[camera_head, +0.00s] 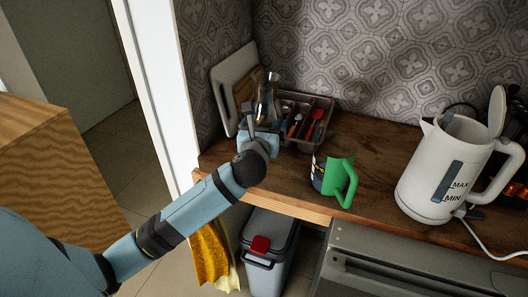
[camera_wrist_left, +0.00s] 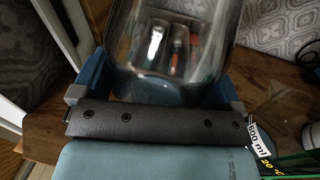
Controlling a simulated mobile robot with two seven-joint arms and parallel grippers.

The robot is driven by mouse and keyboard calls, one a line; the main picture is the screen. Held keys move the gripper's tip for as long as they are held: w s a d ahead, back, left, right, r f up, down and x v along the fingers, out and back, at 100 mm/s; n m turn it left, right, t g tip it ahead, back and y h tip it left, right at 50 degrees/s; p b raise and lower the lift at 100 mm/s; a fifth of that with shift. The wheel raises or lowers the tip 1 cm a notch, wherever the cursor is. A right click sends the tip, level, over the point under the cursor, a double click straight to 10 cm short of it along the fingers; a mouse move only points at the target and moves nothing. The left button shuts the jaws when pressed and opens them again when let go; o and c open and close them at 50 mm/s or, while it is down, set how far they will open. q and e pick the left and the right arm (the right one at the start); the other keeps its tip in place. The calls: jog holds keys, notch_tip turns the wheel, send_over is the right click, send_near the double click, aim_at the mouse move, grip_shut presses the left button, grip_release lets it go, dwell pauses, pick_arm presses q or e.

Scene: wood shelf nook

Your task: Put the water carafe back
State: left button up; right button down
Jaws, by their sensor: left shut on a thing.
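The clear glass water carafe (camera_head: 267,100) stands upright at the back left of the wooden counter. It also fills the upper middle of the left wrist view (camera_wrist_left: 175,50). My left gripper (camera_head: 262,130) is shut on the carafe's lower part, with one blue finger (camera_wrist_left: 90,75) on each side of the glass. The gripper hides the carafe's base in the head view, so I cannot tell whether it touches the counter. My right gripper is not in view.
A cutlery tray (camera_head: 328,103) is right behind the carafe, and cutting boards (camera_head: 228,82) lean at the left wall. A green-handled mug (camera_head: 338,178) stands to the right. A white kettle (camera_head: 440,180) with its lid open is farther right. Bare counter lies between mug and kettle.

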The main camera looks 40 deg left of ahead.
pick_arm(q)
notch_tip(320, 180, down, 2)
jog(key=shift+f, duration=0.15)
notch_tip(320, 180, down, 4)
jog(key=shift+f+b, duration=0.1)
jog(key=shift+b, duration=0.55)
jog(key=shift+f, duration=0.15)
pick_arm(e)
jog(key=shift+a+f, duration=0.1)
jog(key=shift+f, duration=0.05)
